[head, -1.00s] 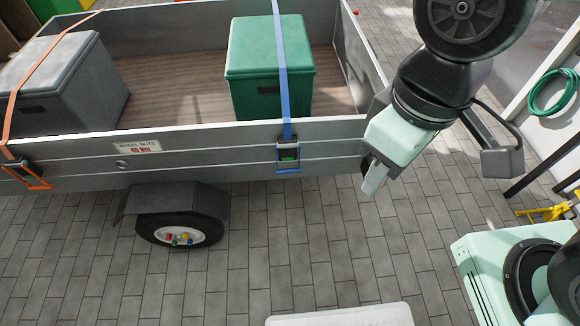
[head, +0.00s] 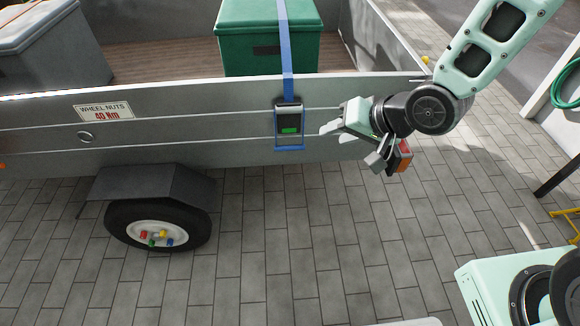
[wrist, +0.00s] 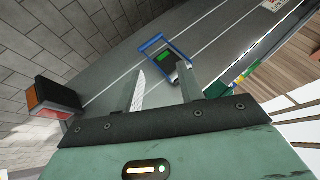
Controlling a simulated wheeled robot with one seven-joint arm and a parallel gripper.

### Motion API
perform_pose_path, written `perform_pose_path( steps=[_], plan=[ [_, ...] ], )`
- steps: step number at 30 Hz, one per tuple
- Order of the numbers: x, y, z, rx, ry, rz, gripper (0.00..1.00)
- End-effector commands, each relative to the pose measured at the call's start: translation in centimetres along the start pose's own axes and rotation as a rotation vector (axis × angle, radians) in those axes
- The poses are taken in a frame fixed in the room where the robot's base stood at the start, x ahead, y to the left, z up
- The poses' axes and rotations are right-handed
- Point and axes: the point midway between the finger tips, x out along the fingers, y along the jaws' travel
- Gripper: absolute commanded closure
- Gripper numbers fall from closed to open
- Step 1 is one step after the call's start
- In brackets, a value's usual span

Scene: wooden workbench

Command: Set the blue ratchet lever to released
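The blue ratchet (head: 289,119) is mounted on the grey trailer side. Its blue lever (head: 290,148) is a U-shaped frame hanging down flat near the panel, below a dark body with a green patch. A blue strap (head: 287,72) runs up from it over the green box (head: 268,45). My gripper (head: 336,131) is just right of the ratchet, fingers pointing at it, apart from it. In the wrist view, the fingers (wrist: 161,82) are spread with nothing between them, and the lever (wrist: 150,42) lies ahead of the fingertips.
A red-orange trailer light (head: 403,155) sits just behind my gripper; it also shows in the wrist view (wrist: 42,97). The trailer wheel (head: 157,226) with coloured nuts is lower left. A grey box (head: 50,50) stands in the trailer.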

Motion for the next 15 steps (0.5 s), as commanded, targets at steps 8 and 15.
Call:
perform_pose_path(
  steps=[8, 15],
  plan=[
    [9.3, 7.0, 2.5, 0.354, 0.109, -0.281, 0.62],
    [12.9, 11.1, 3.8, 0.651, 0.155, -0.542, 0.62]
  ],
)
